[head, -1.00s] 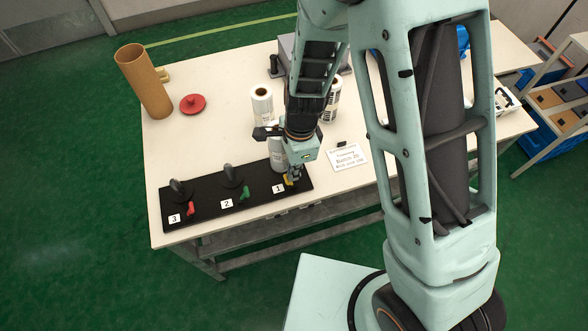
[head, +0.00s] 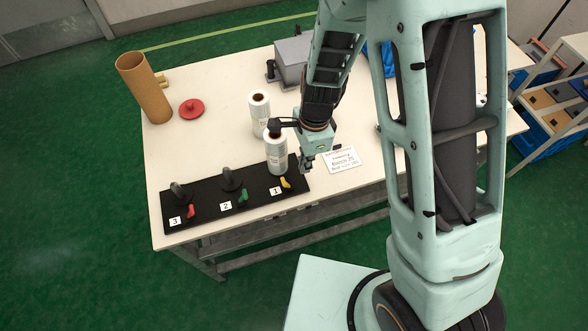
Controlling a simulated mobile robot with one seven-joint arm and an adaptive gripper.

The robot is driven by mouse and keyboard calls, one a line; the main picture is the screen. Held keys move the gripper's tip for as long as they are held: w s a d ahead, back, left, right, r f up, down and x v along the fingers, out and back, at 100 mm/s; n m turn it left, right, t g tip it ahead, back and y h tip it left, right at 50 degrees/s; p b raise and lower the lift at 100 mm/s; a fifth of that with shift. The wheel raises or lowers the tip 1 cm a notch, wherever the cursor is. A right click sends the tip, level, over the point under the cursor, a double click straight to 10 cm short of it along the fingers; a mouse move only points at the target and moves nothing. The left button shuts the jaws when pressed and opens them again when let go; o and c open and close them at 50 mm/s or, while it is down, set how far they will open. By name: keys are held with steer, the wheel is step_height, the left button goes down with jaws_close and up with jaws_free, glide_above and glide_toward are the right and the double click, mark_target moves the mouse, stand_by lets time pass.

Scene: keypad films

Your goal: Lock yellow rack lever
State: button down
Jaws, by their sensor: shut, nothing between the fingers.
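The black rack (head: 208,207) lies along the table's front edge, with stations labelled 3, 2 and 1 from left to right. The yellow lever (head: 286,183) is at station 1, in front of a white film roll (head: 277,158) standing on the rack. It is small and its exact angle is hard to read. The red lever (head: 190,211) is at station 3 and the green lever (head: 243,195) at station 2. My gripper (head: 305,168) points down just right of the roll, apart from the yellow lever. It is shut and empty; its fingertips are small in view.
Another white roll (head: 259,112) stands behind the rack. A white sign (head: 343,162) lies right of my gripper. A brown tube (head: 145,88), a red disc (head: 191,109) and a grey box (head: 292,60) are farther back. The table's left middle is clear.

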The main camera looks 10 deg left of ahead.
step_height(320, 180, up, 10)
steer(key=a, duration=0.1)
steer(key=shift+s+a+f+p, duration=0.15)
steer(key=shift+s+a+p, duration=0.1)
steer(key=shift+s+p, duration=0.15)
